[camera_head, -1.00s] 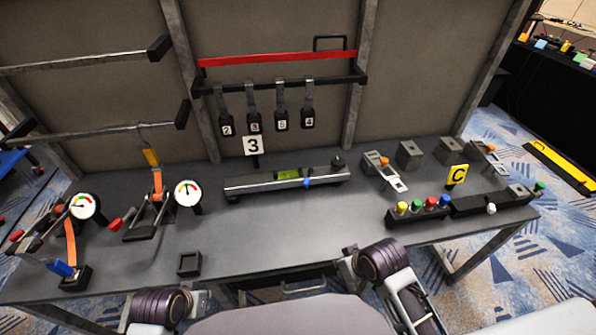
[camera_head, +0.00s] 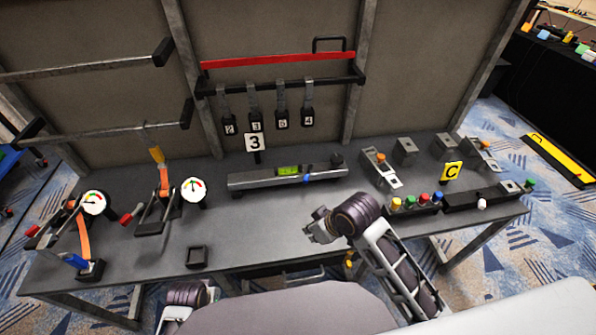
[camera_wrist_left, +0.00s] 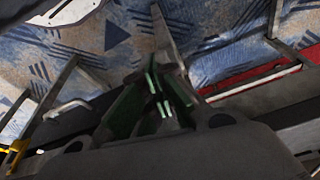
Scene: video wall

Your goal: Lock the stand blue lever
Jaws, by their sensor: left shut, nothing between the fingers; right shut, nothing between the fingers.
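A blue lever (camera_head: 76,261) sits on a small black stand (camera_head: 92,271) at the table's front left corner, beside an orange strap. Another small blue knob (camera_head: 307,178) is on the front of the grey level bar at the table's middle. My right gripper (camera_head: 312,231) is shut and empty, over the table's front middle, below the level bar and apart from both blue parts. My left gripper (camera_wrist_left: 158,92) shows in the left wrist view, shut and empty with the floor behind it. In the head view its fingers are hidden; only my left arm shows below the table edge.
Two round gauges (camera_head: 94,202) and red-handled clamps stand on the left. A small black open box (camera_head: 197,257) is near the front edge. A coloured button box (camera_head: 415,204) and the yellow C sign (camera_head: 452,171) are at right. The table's front middle is mostly clear.

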